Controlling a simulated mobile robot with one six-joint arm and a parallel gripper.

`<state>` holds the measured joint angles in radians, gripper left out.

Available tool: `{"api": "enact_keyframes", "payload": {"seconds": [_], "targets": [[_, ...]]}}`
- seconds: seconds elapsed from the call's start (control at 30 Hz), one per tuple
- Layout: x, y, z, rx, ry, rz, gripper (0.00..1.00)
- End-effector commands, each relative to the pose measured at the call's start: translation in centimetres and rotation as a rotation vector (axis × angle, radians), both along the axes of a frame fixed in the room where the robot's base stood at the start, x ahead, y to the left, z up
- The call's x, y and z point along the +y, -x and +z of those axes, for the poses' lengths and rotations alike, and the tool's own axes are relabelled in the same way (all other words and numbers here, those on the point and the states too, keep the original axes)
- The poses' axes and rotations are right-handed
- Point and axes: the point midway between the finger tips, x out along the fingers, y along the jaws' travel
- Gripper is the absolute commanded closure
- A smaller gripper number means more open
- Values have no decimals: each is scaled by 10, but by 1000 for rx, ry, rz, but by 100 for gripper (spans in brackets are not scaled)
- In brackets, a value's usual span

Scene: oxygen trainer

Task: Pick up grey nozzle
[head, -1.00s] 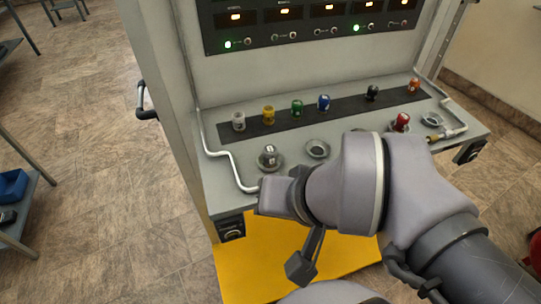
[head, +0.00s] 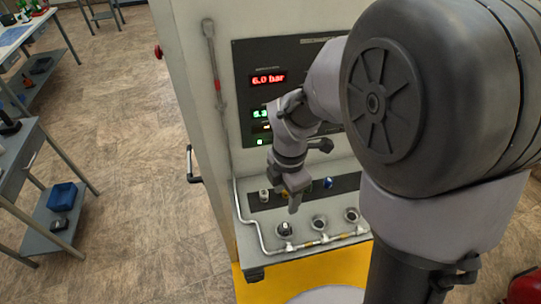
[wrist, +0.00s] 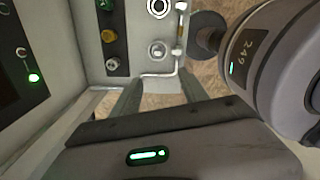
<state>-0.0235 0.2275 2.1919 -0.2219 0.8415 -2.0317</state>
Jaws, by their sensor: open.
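My gripper (head: 294,203) hangs over the shelf's left part, beside both. In the wrist view my gripper (wrist: 160,80) is open, its fingers apart with nothing between them.
Yellow (wrist: 108,37) and blue (head: 328,183) nozzles stand on the same strip. Other cups (head: 319,222) sit to the right. A white pipe (head: 270,248) runs along the shelf's front. The upright panel (head: 250,60) rises behind. My arm hides the shelf's right part.

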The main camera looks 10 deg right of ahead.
Motion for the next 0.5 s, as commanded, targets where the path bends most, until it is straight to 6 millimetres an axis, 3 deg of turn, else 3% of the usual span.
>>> {"api": "enact_keyframes", "payload": {"seconds": [0.1, 0.23, 0.5], "targets": [[0, 2, -43, 6, 0, -2, 48], [0, 1, -82, 4, -1, -3, 48], [-2, -1, -122, 1, -1, -5, 48]]}}
